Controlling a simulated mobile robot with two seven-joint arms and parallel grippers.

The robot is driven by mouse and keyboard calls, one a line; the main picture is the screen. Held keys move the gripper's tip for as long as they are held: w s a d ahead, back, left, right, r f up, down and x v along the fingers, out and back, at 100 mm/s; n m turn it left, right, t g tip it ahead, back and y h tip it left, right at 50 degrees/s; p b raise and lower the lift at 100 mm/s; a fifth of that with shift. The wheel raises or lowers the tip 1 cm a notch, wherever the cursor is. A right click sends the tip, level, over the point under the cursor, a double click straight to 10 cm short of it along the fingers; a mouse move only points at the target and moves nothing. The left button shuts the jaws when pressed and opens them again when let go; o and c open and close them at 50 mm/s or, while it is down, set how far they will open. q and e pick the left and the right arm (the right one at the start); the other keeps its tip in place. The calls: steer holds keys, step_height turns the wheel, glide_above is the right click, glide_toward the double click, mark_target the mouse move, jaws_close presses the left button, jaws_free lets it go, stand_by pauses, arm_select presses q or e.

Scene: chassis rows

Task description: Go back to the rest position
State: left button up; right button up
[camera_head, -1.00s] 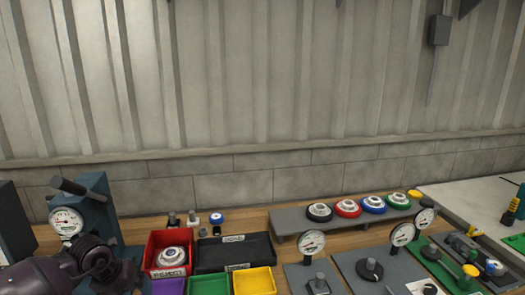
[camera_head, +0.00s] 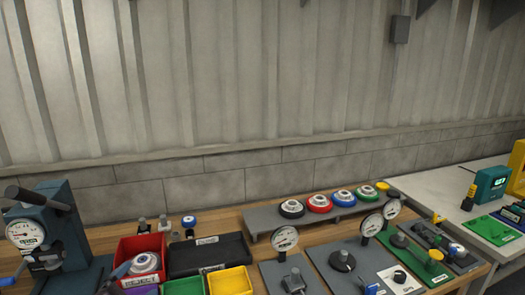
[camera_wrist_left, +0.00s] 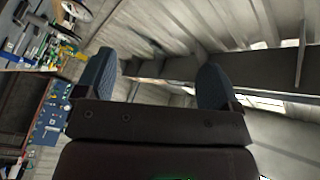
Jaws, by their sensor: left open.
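My left gripper (camera_wrist_left: 156,72) shows in the left wrist view with its two blue-grey fingers wide apart and nothing between them. Beyond the fingers are the grey ribbed wall and a beam. In the head view only a small blue-grey tip, likely of my left gripper (camera_head: 121,271), shows at the bottom, in front of the red bin's left side. The rest of it is out of frame or hidden. My right gripper is not in view.
A blue press with a dial (camera_head: 62,235) stands at the left. A red bin (camera_head: 128,248), black tray (camera_head: 207,258) and yellow bin (camera_head: 230,281) are beside it. A grey rack (camera_head: 262,222) holds several coloured round parts. Dial fixtures (camera_head: 285,240) stand at right.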

arm_select(q)
steer(key=s+d+f+n+g+y, duration=0.1)
steer(key=s+f+n+g+y, duration=0.4)
steer(key=s+f+n, duration=0.9)
steer(key=s+f+g+b, duration=0.1)
steer(key=s+f, duration=0.6)
steer(key=shift+s+y, duration=0.3)
steer(key=shift+s, duration=0.05)
